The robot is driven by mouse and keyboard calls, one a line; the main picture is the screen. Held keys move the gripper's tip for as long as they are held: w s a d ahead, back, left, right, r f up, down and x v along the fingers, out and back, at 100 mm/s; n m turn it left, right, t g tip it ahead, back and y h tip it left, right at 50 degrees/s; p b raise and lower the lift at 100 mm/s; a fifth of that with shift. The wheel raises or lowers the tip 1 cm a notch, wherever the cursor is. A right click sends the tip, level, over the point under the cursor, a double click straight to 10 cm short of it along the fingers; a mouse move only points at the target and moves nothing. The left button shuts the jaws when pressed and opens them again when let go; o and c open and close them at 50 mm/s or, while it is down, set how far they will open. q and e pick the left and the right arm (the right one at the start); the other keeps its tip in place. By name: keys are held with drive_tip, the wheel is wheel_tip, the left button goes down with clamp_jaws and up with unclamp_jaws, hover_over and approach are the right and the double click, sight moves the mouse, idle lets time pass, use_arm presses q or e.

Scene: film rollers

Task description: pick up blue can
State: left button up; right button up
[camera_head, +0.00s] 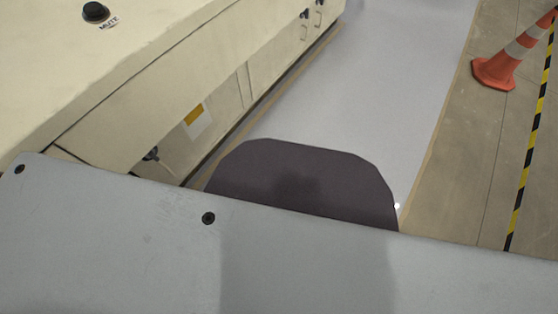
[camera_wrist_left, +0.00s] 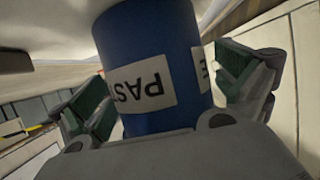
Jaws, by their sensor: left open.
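The blue can (camera_wrist_left: 150,35) fills the middle of the left wrist view, with a white label (camera_wrist_left: 142,86) reading "PAST" in black letters; its top end is cut off by the frame. My left gripper (camera_wrist_left: 167,95) is open, with one green-padded finger on each side of the can. The can stands between the fingers, close in front of the palm. I cannot tell whether either pad touches it. Neither the can nor my grippers show in the head view, and my right gripper is in neither view.
In the head view, a long cream machine (camera_head: 150,85) with a black knob (camera_head: 95,12) marked "MUTE" runs along the left. A pale floor strip (camera_head: 380,70) lies clear beside it. An orange cone (camera_head: 497,72) and yellow-black tape (camera_head: 527,160) are at right.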

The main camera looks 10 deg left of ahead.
use_arm(q)
drive_tip(key=c, duration=0.9)
drive_tip(key=shift+c, duration=1.2)
drive_tip(key=shift+r, duration=0.15)
